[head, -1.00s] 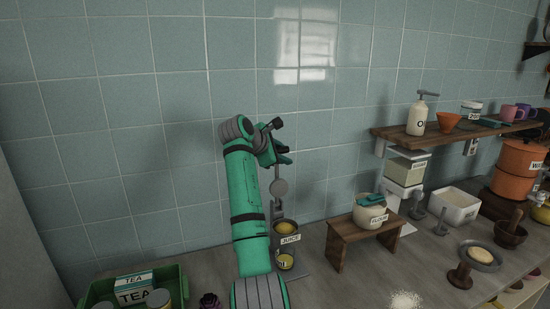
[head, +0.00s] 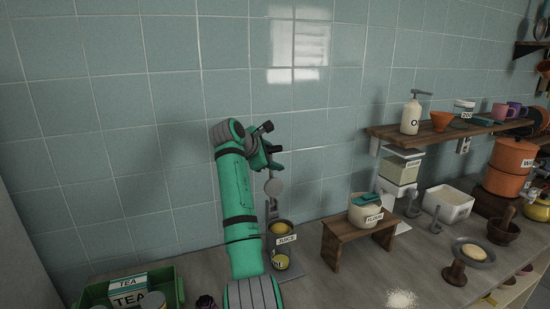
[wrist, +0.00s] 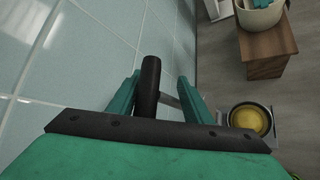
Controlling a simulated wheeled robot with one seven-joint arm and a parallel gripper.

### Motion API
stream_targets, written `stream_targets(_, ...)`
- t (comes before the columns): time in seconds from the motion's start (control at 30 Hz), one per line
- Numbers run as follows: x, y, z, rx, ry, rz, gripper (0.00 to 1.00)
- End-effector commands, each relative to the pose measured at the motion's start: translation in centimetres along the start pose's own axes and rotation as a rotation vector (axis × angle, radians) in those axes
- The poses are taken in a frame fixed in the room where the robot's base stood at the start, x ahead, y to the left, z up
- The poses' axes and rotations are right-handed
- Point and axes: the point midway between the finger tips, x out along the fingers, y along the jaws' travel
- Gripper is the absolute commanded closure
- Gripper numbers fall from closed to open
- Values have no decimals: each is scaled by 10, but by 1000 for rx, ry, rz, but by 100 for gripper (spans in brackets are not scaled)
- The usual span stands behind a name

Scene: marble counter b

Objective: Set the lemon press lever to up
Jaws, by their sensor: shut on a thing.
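My gripper (head: 268,150) is shut on this handle, well above the press. A thin grey bar (wrist: 171,101) runs from the handle past the right finger. My arm and gripper hide part of the lever in the head view.
The tiled wall is close behind my gripper. A wooden stool (head: 338,242) with a flour pot (head: 362,214) stands to the right. A green crate (head: 172,285) with tea tins is at lower left. A wall shelf (head: 390,133) holds a bottle and cups.

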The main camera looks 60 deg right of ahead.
Motion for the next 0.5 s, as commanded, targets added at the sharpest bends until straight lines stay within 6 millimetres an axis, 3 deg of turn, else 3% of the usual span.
stream_targets(0.17, -15, 2, 3, 3, -3, 6, 60)
stream_targets(0.5, -78, 2, -1, 0, 1, 6, 60)
